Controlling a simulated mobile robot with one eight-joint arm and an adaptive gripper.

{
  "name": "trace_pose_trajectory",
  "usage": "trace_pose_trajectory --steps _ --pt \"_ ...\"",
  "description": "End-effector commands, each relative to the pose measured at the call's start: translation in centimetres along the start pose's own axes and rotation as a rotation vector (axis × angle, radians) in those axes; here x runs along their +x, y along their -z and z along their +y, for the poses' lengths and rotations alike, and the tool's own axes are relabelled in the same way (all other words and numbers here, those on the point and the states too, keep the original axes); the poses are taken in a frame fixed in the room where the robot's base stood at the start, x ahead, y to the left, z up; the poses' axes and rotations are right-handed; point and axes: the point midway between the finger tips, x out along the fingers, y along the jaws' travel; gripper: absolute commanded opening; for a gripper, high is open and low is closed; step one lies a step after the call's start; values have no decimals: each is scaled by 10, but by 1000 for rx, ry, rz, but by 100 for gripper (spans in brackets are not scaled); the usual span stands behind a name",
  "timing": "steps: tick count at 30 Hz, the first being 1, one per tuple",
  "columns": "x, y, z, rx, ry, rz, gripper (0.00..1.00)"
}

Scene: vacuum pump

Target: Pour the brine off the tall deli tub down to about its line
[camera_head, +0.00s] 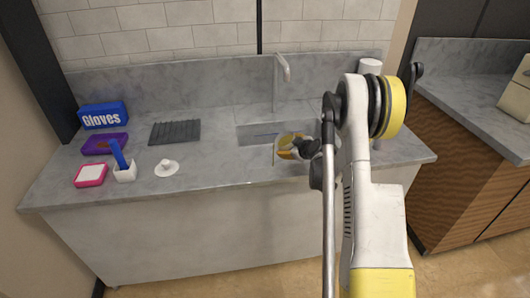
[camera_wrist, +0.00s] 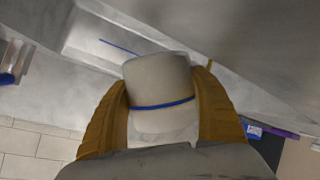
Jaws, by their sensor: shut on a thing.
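My gripper (camera_head: 290,143) is over the sink (camera_head: 258,130), partly hidden behind my arm in the head view. In the wrist view my gripper (camera_wrist: 163,85) has a brown finger on each side of a pale tub (camera_wrist: 158,78) and is shut on it. A blue line (camera_wrist: 165,104) runs across the tub's side. The tub appears tilted, and only a little of it shows in the head view. A thin brownish vertical streak (camera_head: 274,156) shows beside it there; I cannot tell whether it is liquid. The liquid level inside is hidden.
A tap (camera_head: 282,70) rises behind the sink. Left on the counter are a blue gloves box (camera_head: 103,115), a purple tray (camera_head: 105,143), a pink-edged box (camera_head: 90,175), a white cup (camera_head: 125,172), a white knobbed lid (camera_head: 166,168) and a dark ribbed mat (camera_head: 175,132).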

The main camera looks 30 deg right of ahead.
Motion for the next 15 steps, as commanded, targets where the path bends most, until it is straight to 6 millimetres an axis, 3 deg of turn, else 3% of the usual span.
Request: trace_pose_trajectory --steps 15 --pt "-1 3 -1 -28 -12 -13 40"
